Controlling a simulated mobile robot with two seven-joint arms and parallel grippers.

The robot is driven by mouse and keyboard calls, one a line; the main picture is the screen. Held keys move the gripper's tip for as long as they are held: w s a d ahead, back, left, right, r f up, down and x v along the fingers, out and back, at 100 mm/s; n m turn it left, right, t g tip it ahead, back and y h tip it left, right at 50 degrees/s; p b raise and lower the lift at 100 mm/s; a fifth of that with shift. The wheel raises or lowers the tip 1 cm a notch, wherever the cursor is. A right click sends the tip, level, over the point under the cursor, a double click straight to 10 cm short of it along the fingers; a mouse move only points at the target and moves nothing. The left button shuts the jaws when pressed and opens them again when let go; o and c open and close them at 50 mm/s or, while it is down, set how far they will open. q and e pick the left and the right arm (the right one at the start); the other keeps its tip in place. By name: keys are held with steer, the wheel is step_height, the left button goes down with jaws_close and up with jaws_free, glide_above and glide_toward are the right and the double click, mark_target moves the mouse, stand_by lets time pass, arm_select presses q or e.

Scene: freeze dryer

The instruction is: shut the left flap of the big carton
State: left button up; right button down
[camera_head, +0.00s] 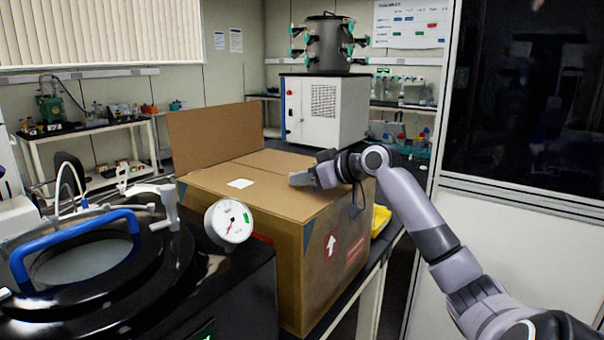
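The big carton (275,255) stands on a dark bench in the middle of the view. One brown flap (214,136) stands up at its far left side. The rest of the top (265,185) lies flat, with a white label (240,183) on it. My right gripper (300,179) is at the right part of the flat top, seemingly resting on it or just above it. It is well to the right of the raised flap. Its fingers are seen too edge-on to tell whether they are open. My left gripper is not in view.
A black round vessel with a blue handle (75,240) and a dial gauge (229,222) stand close in front and left of the carton. A white machine (323,108) is behind it. A yellow tray (380,220) sits to its right.

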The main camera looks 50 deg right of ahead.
mark_target(323, 195)
steer(key=shift+f, duration=0.3)
steer(key=c, duration=1.3)
jaws_free()
steer(key=shift+s, duration=0.1)
steer(key=b+v, duration=0.1)
steer(key=v, duration=0.4)
steer(key=shift+s+r+b, duration=0.15)
steer(key=shift+s+b, duration=0.1)
steer(key=shift+b, duration=0.15)
steer(key=shift+v, duration=0.8)
steer(key=shift+r, duration=0.15)
